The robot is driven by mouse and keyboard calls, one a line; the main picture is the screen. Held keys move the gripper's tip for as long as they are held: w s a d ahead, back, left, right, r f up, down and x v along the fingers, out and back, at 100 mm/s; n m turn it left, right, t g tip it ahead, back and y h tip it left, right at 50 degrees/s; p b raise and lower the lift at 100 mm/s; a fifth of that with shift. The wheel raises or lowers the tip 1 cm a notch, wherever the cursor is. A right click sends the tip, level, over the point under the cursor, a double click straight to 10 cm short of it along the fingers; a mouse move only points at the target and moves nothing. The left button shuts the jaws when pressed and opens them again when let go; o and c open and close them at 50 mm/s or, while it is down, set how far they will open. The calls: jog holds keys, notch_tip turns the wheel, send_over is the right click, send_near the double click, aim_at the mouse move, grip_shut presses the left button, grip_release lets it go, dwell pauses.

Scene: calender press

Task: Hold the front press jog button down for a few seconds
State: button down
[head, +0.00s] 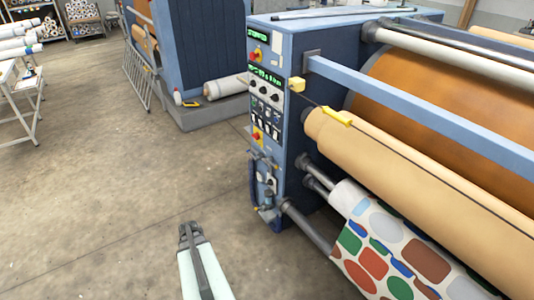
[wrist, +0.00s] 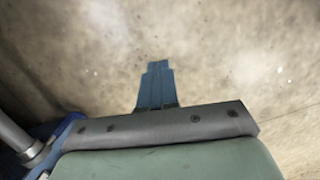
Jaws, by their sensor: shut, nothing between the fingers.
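The front press (head: 300,40) is a blue machine with a narrow control panel (head: 252,101) on its left end. The panel has green displays, several dark knobs, rows of small buttons (head: 265,118) and red buttons on yellow plates. I cannot tell which small button is the jog button. My gripper (head: 187,228) is over the floor, left of and lower than the panel, well apart from it. Its fingers are shut and empty, and they also show in the wrist view (wrist: 157,80) against bare floor.
A patterned fabric sheet (head: 375,240) and a tan roll (head: 430,170) extend right of the panel. A blue rail (head: 410,105) sticks out above them. Pipes and fittings (head: 265,185) sit below the panel. A second blue machine (head: 200,50) stands behind. The floor (head: 100,190) at left is clear.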

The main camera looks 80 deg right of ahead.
aim_at(268, 114)
jog(key=d+r+m+t+h, duration=0.3)
jog(key=d+r, duration=0.4)
jog(key=d, duration=0.8)
jog(key=d+r+m+t+h, duration=0.1)
jog(key=d+r+m+h, duration=0.35)
jog(key=d, duration=1.05)
jog(key=d+r+m+t+h, duration=0.15)
jog(key=d+r+h, duration=0.35)
jog(key=d+r, duration=0.75)
jog(key=s+d+r+m+g+h, duration=0.5)
jog(key=s+d+r+m+h, duration=0.1)
jog(key=d+r+m+h, duration=0.3)
notch_tip(268, 114, up, 2)
jog(key=shift+s+d+r+m+h, duration=0.1)
jog(key=shift+s+d+m+h, duration=0.3)
jog(key=shift+d+h, duration=0.25)
jog(key=shift+d, duration=0.15)
jog(key=s+d, duration=0.6)
jog(key=shift+s+d, duration=0.2)
jog(key=shift+d, duration=0.05)
